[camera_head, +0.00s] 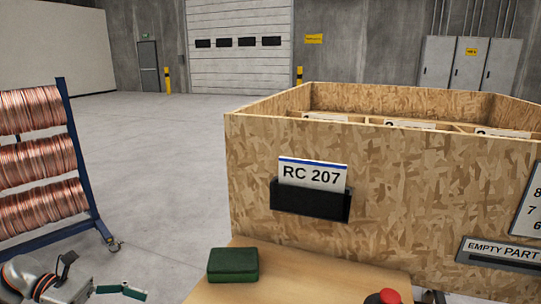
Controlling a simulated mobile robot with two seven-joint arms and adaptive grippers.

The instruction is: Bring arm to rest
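My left arm (32,280) comes in at the bottom left corner, low in the picture, in front of the coil rack. I see nothing held there, but I cannot tell how far the fingers are apart. My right gripper cannot be made out in this view. Copper tube coils (38,160) hang on the rack at the left, clear of the gripper.
A blue wheeled rack (68,120) carries the coils. A large chipboard crate (400,180) labelled RC 207 fills the right, with dividers inside. A green box (233,264) lies on a wooden table (290,268). A red knob (388,296) shows at the bottom edge. Open floor lies between rack and crate.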

